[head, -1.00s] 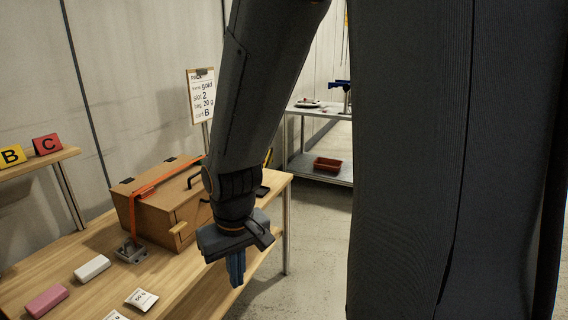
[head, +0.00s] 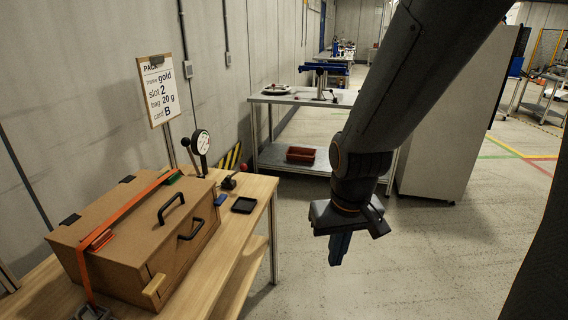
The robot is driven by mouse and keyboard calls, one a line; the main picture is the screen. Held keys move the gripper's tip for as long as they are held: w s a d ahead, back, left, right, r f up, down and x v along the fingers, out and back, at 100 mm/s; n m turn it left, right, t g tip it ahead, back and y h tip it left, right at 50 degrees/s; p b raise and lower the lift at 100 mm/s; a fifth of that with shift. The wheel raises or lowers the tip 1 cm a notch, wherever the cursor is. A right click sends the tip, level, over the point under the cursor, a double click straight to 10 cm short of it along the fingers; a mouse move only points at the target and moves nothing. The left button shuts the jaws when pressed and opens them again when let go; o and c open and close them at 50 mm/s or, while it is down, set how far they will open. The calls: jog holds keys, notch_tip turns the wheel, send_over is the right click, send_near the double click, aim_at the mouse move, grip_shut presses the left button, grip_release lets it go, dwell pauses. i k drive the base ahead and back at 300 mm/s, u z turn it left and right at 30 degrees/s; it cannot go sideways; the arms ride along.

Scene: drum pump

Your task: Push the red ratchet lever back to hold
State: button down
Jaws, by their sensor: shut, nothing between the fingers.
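A small dark lever with a red knob (head: 243,168) stands at the far end of the wooden table, behind the black tray. It is small in the head view, and I cannot tell its exact position or whether it is the ratchet lever. My gripper (head: 339,250) hangs pointing down to the right of the table, over the floor. Its blue fingers are together and empty. It is well apart from the lever and touches nothing.
A brown case (head: 140,235) with an orange strap (head: 125,215) fills much of the table (head: 232,250). A dial gauge (head: 201,142) and a black tray (head: 243,205) stand beyond it. A metal shelf (head: 300,97) with a red bin (head: 300,155) is behind. Open floor lies right.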

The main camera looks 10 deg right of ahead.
aim_at(243, 167)
jog(key=z, duration=0.05)
jog(key=i, duration=0.95)
jog(key=u, duration=0.4)
